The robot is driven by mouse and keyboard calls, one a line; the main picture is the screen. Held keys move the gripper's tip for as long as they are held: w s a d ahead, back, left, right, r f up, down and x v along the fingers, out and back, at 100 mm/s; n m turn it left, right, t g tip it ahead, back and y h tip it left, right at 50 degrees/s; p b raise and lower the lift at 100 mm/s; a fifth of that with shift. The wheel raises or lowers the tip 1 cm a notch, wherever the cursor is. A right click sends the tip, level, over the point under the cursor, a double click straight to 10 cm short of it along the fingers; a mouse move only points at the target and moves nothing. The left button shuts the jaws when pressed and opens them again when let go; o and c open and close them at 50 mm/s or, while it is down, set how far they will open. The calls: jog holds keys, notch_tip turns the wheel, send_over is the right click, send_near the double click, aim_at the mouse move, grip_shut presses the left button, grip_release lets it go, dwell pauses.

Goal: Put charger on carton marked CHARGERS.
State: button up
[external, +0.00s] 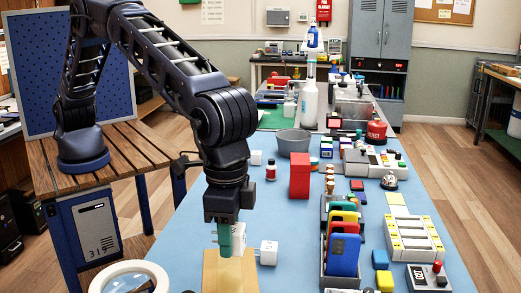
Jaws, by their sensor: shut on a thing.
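My gripper (231,240) points straight down in the external view, at the lower middle. It is shut on a small white charger (239,236), partly hidden by a teal finger in front of it. The tan carton (231,274) is directly below at the picture's bottom edge. The gripper and charger are over its far part; I cannot tell whether the charger touches it. No CHARGERS marking is readable on it. Another white charger-like block (268,252) is on the blue table just right of the gripper.
A magnifier ring (98,281) is left of the carton. A rack of coloured phones (343,254) stands to the right. A red box (299,176), a grey bowl (293,142) and a small bottle (271,170) stand behind.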

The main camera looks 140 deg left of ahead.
aim_at(231, 273)
notch_tip(231, 273, down, 5)
jog(key=shift+f, duration=0.1)
dwell(0.3)
jog(key=o, duration=1)
jog(key=shift+f, duration=0.1)
